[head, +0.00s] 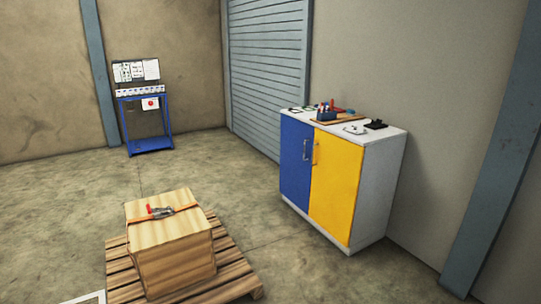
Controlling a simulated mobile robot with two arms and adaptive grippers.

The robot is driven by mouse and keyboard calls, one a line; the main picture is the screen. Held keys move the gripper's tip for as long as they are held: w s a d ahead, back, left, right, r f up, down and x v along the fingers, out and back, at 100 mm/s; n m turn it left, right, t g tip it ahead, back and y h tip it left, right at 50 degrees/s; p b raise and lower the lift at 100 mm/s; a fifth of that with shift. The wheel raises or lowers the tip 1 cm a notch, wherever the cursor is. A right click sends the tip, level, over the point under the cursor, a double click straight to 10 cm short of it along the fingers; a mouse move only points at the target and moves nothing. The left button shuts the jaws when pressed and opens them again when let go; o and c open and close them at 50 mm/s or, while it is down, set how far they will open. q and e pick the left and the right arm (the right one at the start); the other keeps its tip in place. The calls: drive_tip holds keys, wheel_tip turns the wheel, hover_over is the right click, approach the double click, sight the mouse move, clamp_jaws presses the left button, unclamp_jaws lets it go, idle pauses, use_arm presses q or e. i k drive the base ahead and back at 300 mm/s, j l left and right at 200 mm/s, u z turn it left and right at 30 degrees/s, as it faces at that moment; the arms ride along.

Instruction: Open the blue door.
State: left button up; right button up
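The blue door (296,162) is the left one of two doors on the front of a white cabinet (376,192). It looks shut, flush beside the yellow door (336,188). A slim upright handle shows on the blue door near its right edge, close to the handle of the yellow door. The cabinet stands against the right wall, some way off. Neither of my grippers is in view.
A wooden box (172,245) with an orange strap sits on a pallet (238,280) in the left foreground. Tools lie on the cabinet top (388,133). A blue stand (150,144) is at the back left. Floor before the cabinet is clear.

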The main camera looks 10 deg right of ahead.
sight(296, 136)
drive_tip(key=i+l+z, duration=0.3)
drive_tip(key=i+z, duration=0.2)
drive_tip(key=i, duration=0.7)
drive_tip(key=i+j+z, duration=0.15)
drive_tip(key=i+z, duration=0.35)
drive_tip(key=i, duration=0.65)
